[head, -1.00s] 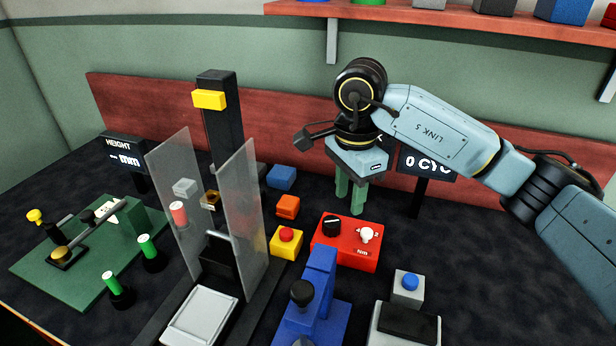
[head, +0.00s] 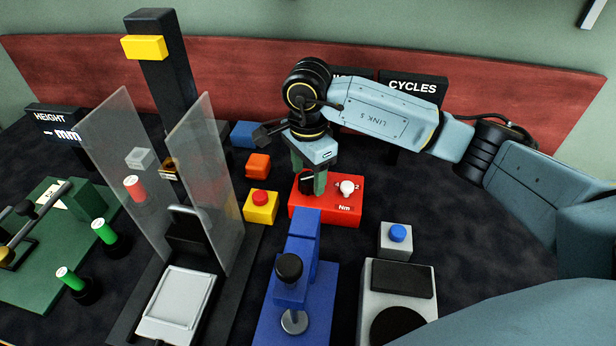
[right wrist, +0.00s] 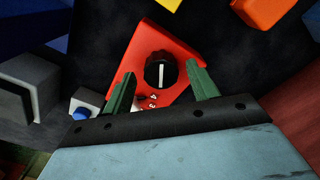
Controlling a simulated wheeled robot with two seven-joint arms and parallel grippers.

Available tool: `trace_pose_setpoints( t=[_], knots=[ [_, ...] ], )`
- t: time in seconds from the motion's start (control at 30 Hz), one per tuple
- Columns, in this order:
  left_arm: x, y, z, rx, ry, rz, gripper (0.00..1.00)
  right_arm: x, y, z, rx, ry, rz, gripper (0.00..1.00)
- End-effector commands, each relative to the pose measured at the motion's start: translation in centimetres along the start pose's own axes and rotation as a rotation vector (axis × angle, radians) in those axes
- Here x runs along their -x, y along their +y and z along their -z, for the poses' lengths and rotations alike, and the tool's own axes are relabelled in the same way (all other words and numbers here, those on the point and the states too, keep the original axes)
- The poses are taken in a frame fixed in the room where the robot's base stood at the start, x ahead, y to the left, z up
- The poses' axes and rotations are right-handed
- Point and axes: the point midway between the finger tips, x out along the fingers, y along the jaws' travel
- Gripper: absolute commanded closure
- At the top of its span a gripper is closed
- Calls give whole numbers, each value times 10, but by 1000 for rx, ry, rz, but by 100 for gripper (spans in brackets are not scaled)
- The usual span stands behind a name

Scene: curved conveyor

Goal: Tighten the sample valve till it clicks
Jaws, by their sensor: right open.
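A red box (head: 335,214) marked "Nm" carries a black dial (head: 305,183) and a white round knob (head: 347,187). In the right wrist view, the red box (right wrist: 178,42) shows its black dial (right wrist: 160,70) with a white pointer line and printed numbers beside it. No part is labelled as the sample valve, so I cannot tell which it is. My right gripper (head: 308,184) points down over the dial, with its green fingers open. In the right wrist view the gripper (right wrist: 162,90) has a finger on either side of the dial, apart from it. My left gripper is not in view.
A yellow box with a red button (head: 260,206) and an orange block (head: 258,165) stand left of the red box. A blue device with a black knob (head: 289,267) stands in front. A grey box with a blue button (head: 397,234) is at right. Clear panels (head: 202,180) stand left.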

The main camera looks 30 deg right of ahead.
Motion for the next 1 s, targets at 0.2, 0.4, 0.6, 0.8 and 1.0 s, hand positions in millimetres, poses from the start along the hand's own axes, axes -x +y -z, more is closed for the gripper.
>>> trace_pose_setpoints(
  t=[0.2, 0.4, 0.6, 0.8, 1.0],
  knots=[
    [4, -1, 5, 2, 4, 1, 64, -10, 0, 0, 0, 0, 2, 41],
    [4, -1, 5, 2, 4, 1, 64, -10, 0, 0, 0, 0, 1, 41],
    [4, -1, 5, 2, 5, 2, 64, -10, 0, 0, 0, 0, 1, 66],
    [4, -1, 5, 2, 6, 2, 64, -10, 0, 0, -1, 0, 1, 86],
    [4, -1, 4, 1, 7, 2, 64, -9, 0, 1, -102, 1, 0, 86]
  ],
)
